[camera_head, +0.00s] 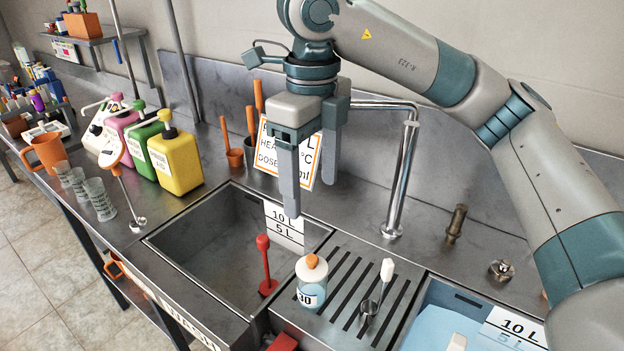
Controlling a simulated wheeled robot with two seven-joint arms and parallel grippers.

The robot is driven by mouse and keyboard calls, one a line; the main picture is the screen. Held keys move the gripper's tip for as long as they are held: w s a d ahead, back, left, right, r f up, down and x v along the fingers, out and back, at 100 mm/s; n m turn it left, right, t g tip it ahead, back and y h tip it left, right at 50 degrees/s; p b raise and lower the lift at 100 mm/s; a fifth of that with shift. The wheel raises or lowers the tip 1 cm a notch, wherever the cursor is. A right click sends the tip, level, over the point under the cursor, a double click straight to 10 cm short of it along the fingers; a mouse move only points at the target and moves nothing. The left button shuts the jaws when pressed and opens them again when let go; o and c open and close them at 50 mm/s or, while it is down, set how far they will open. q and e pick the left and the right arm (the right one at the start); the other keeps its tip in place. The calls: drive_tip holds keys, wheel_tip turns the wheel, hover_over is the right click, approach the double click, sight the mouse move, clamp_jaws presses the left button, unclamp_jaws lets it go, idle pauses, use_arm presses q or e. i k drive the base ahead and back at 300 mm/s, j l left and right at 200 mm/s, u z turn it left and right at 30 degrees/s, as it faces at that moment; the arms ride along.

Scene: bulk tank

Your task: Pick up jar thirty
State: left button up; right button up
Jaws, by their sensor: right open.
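Jar thirty (311,284) stands upright on the slotted drainboard between the two sinks. It is white with an orange cap and a blue label, and the figures "30" show partly at its left side. My right gripper (310,197) hangs with its fingers pointing down, above and behind the jar in the picture. Its two fingers are apart with nothing between them, and it does not touch the jar. My left gripper is not in view.
A red upright tool (265,265) stands in the left sink, left of the jar. A metal cup with a white-tipped handle (386,270) is right of it. The tall faucet (402,180) rises behind. Several coloured canisters (175,160) stand at left.

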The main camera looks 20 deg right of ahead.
sight(311, 295)
drive_tip(key=k+j, duration=0.2)
drive_tip(key=k, duration=0.25)
drive_tip(key=k+j, duration=0.2)
drive_tip(key=k, duration=0.3)
drive_tip(key=k+j, duration=0.2)
drive_tip(key=k, duration=0.25)
